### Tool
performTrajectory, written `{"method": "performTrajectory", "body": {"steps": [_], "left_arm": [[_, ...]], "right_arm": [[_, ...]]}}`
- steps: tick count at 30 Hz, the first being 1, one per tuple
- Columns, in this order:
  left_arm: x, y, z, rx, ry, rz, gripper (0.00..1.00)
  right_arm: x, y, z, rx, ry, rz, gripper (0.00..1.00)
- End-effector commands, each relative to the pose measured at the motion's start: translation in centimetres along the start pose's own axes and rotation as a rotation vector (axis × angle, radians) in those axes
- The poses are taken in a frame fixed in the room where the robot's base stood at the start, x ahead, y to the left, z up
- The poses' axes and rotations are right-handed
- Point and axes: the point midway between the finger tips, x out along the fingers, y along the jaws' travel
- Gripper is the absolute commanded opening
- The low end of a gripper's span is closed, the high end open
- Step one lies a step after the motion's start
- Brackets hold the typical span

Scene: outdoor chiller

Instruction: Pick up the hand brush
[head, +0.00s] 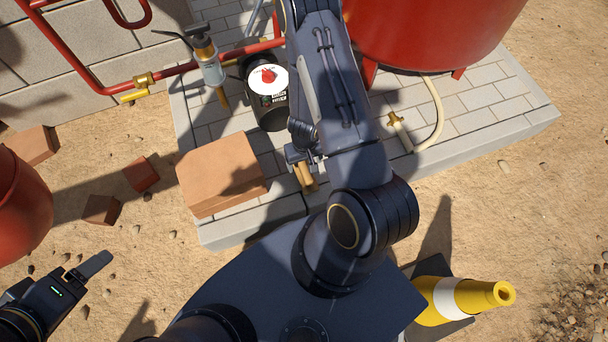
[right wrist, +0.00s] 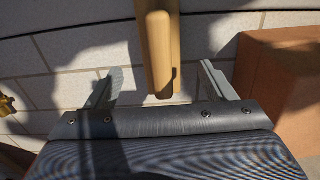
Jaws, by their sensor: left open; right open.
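The hand brush shows only as a tan wooden handle (head: 306,176) beside my right arm on the paved slab; the rest is hidden in the head view. In the right wrist view, the handle (right wrist: 159,45) comes down from the top edge, and its bristles are out of frame. My right gripper (right wrist: 160,72) is open, with one finger on each side of the handle and a visible gap to both. In the head view my right forearm mostly hides that gripper. My left gripper (head: 82,274) is open and empty above the sand at lower left.
A large brick block (head: 218,174) lies left of the brush; it also stands at right in the right wrist view (right wrist: 278,88).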

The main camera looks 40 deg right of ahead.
Motion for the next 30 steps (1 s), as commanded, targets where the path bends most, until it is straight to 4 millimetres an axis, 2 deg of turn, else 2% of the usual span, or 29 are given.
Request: {"method": "performTrajectory", "body": {"steps": [12, 15, 22, 23, 30], "left_arm": [[2.8, -1.3, 1.4, 0.0, 0.0, 0.0, 0.72], [3.0, -1.4, 1.5, 0.0, 0.0, 0.0, 0.72], [2.9, -1.4, 1.5, 0.0, 0.0, 0.0, 0.72], [2.9, -1.4, 1.5, 0.0, 0.0, 0.0, 0.72], [2.9, -1.4, 1.5, 0.0, 0.0, 0.0, 0.72]], "right_arm": [[5.9, -0.1, -0.3, 0.002, -0.001, -0.003, 0.76], [6.5, -0.1, -0.3, 0.002, -0.001, -0.003, 0.76], [6.5, -0.1, -0.3, 0.001, 0.0, -0.003, 0.76], [6.5, -0.1, -0.3, 0.001, 0.0, -0.003, 0.75], [6.5, -0.1, -0.3, 0.001, 0.0, -0.003, 0.44]]}}
